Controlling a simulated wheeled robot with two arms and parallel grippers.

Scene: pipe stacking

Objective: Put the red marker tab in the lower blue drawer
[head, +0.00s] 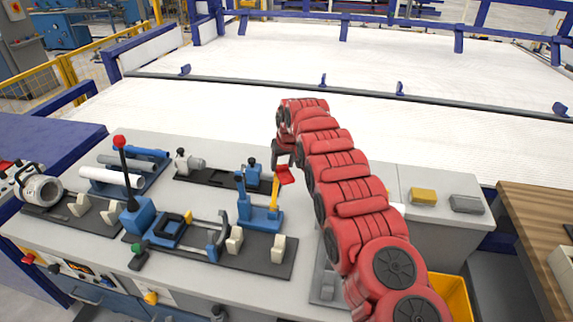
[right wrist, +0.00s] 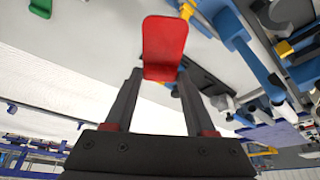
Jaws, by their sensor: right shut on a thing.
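My right gripper (head: 284,158) is shut on the red marker tab (head: 285,175) and holds it above the worktop, right of the blue clamp fixture (head: 262,214). In the right wrist view the tab (right wrist: 165,42) sticks out from between the two dark fingers (right wrist: 160,85), its flat face towards the camera. Blue drawer fronts (head: 92,296) show below the worktop's front edge at the bottom left. I cannot tell which is the lower drawer or whether it is open. My left gripper is not in view.
The grey worktop (head: 120,252) carries dark fixture plates, clamps and pipes. A red-knobbed lever (head: 122,165) stands upright at the left. A yellow block (head: 423,196) and a grey block (head: 466,204) lie at the right. A yellow bin (head: 455,298) is below the right side.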

